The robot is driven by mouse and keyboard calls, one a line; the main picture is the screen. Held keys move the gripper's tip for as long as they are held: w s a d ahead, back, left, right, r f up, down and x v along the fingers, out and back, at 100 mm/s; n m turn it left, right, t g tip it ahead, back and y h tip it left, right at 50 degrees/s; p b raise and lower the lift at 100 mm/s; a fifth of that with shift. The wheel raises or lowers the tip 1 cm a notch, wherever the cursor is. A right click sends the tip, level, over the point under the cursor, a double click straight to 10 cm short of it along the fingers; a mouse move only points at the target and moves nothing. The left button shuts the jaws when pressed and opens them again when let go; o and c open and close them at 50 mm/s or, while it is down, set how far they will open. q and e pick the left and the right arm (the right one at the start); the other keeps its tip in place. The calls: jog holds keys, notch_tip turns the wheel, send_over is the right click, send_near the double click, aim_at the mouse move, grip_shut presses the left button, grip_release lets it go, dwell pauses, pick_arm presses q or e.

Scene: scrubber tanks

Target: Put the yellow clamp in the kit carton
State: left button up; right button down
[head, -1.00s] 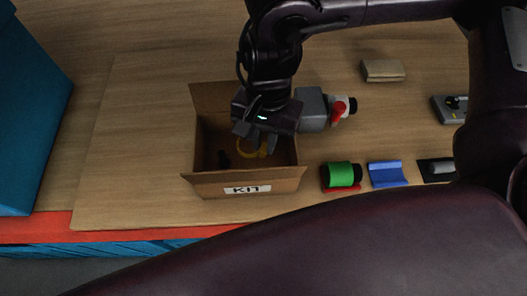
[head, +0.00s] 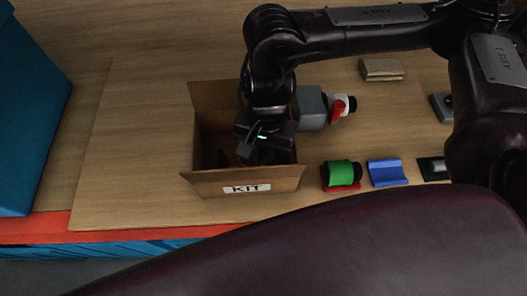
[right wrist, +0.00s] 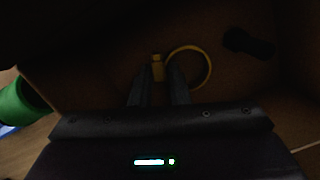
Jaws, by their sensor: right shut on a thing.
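The yellow clamp (right wrist: 207,58) is a ring with a small block at its left side. In the right wrist view it is between and just beyond the fingertips of my right gripper (right wrist: 160,77), which is shut on the clamp's block side. In the head view the right gripper (head: 262,158) points down inside the open kit carton (head: 212,184), and the clamp is hidden behind it. The carton is brown cardboard with a KIT label and raised flaps. My left gripper is not in view.
A dark object (right wrist: 247,43) lies inside the carton. Right of the carton stand a grey fitting with a red lever (head: 313,108), a green roll (head: 341,174) and a blue holder (head: 387,173). A tan block (head: 381,69) lies farther back. The board left of the carton is clear.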

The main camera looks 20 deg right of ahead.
jog(key=shift+s+f, duration=0.25)
jog(key=shift+f, duration=0.25)
jog(key=c, duration=1.4)
grip_release()
jog(key=shift+s+f+b, duration=0.1)
jog(key=shift+b, duration=0.2)
jog(key=shift+r+p, duration=0.3)
jog(key=shift+p, duration=0.05)
jog(key=shift+w+d+r, duration=0.2)
jog(key=shift+w+r, duration=0.15)
jog(key=shift+r, duration=1.75)
jog(key=shift+w+d+r, duration=0.15)
jog(key=shift+w+r, duration=0.15)
jog(key=shift+r, duration=1.85)
jog(key=shift+w+d+r, duration=0.2)
jog(key=shift+w+r, duration=0.15)
jog(key=shift+r, duration=1.75)
